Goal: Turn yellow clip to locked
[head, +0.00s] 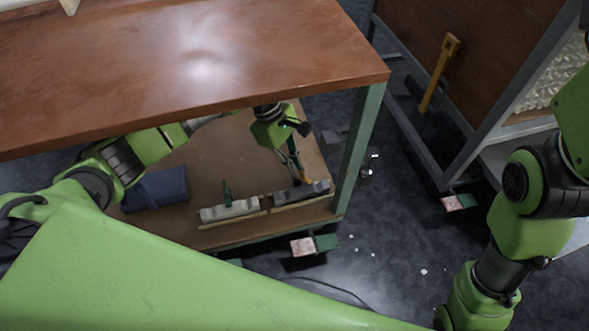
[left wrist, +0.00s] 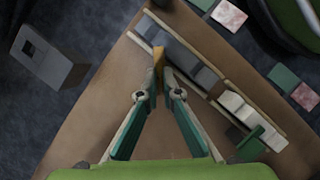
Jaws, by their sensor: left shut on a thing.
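The yellow clip (left wrist: 157,56) shows as a small orange-yellow piece at the dark grey fixture block (left wrist: 184,57) in the left wrist view. In the head view the yellow clip (head: 305,179) is a small patch beside the grey block (head: 302,191), on the lower shelf near its front right corner. My left gripper (left wrist: 160,73) reaches under the tabletop, and its fingertips are shut on the clip. The fingers partly cover the clip, so its exact turn angle is hard to tell. My right arm is at the right of the head view; its gripper is out of view.
A pale block (head: 231,210) with an upright green clip (head: 227,193) sits left of the grey block. A dark blue box (head: 156,190) is farther left on the shelf. The brown tabletop (head: 190,60) overhangs my left arm. A green table leg (head: 358,150) stands close right.

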